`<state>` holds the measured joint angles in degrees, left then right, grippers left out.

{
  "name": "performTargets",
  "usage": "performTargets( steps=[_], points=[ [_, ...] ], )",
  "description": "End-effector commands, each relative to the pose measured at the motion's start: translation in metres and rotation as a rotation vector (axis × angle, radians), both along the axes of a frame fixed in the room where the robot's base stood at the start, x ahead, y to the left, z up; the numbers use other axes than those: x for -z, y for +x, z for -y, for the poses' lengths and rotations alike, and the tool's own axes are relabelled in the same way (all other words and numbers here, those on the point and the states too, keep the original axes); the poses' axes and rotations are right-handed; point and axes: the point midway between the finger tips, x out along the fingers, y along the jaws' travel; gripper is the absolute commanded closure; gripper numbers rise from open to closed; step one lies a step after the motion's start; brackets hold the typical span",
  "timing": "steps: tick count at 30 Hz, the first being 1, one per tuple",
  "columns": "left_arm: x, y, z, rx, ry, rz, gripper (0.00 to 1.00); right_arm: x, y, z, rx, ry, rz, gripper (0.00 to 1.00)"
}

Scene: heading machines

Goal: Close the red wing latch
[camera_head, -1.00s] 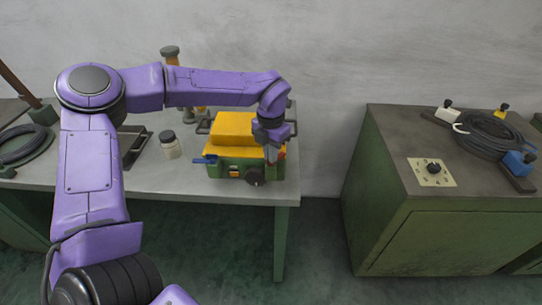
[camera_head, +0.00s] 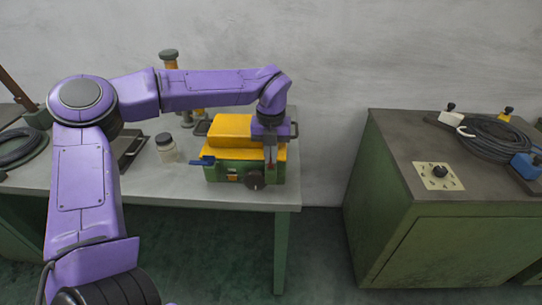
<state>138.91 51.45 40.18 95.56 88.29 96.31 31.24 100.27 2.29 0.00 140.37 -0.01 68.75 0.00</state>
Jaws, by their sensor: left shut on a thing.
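A green and yellow machine box (camera_head: 228,127) stands on the grey workbench, near its right end. The red wing latch (camera_head: 269,166) is on the right part of the box's front and is mostly hidden by my gripper; only a little red shows. My left gripper (camera_head: 270,158) reaches down over the right side of the box, and its fingers are shut on the red latch. A blue latch (camera_head: 203,161) sticks out at the box's left front. My right gripper is not in view.
A dark round knob (camera_head: 256,180) is on the box front, just below my gripper. A lidded jar (camera_head: 166,148) stands left of the box. A green cabinet (camera_head: 398,155) with a coiled black cable (camera_head: 495,138) stands to the right, across a floor gap.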

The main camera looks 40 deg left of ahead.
Motion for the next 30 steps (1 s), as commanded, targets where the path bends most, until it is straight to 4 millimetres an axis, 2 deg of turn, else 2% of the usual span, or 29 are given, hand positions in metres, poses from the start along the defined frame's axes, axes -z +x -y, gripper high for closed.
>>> performTargets(
  steps=[1, 15, 16, 18, 26, 30],
  points=[
    [0.005, -0.002, 0.001, -0.006, -0.001, -0.013, 1.0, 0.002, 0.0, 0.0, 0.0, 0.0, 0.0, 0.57],
    [0.004, -0.003, 0.001, -0.017, -0.001, -0.013, 1.0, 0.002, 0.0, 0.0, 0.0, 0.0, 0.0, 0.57],
    [0.004, -0.003, 0.0, -0.017, -0.001, -0.013, 0.84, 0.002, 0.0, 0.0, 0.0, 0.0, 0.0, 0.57],
    [0.004, -0.002, 0.0, -0.017, -0.001, -0.013, 0.68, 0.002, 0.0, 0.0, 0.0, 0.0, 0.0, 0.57],
    [0.002, -0.001, 0.0, -0.015, -0.001, -0.005, 0.68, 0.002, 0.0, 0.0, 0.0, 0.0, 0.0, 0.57],
    [-0.012, 0.0, 0.0, -0.016, 0.0, -0.001, 0.68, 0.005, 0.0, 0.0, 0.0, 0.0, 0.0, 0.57]
  ],
)
